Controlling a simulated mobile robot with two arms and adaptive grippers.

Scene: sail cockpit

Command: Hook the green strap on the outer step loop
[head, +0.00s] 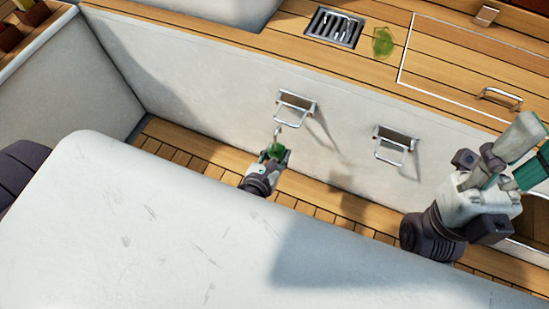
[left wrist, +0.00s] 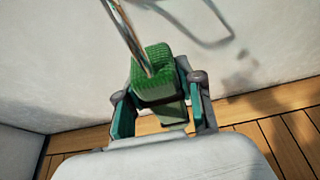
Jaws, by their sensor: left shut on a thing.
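My left gripper (head: 276,158) is shut on the green strap (head: 277,150), with a metal hook (head: 278,135) sticking up from it. In the left wrist view, the strap (left wrist: 152,73) is a ribbed green block between the teal pads of the left gripper (left wrist: 162,118). The hook's rod (left wrist: 127,28) rises from it. Two metal step loops are on the white wall: a left one (head: 293,102) and a right one (head: 391,153). The hook is below the left loop and looks apart from it. My right gripper (head: 528,158) is open and empty at the right edge, partly cut off.
A large white block (head: 150,230) fills the foreground and hides part of my left arm. Above the white wall (head: 210,75) is a wooden deck with a grate (head: 335,27), a green item (head: 383,41) and a metal handle (head: 499,98). A wooden floor strip (head: 190,150) runs below.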

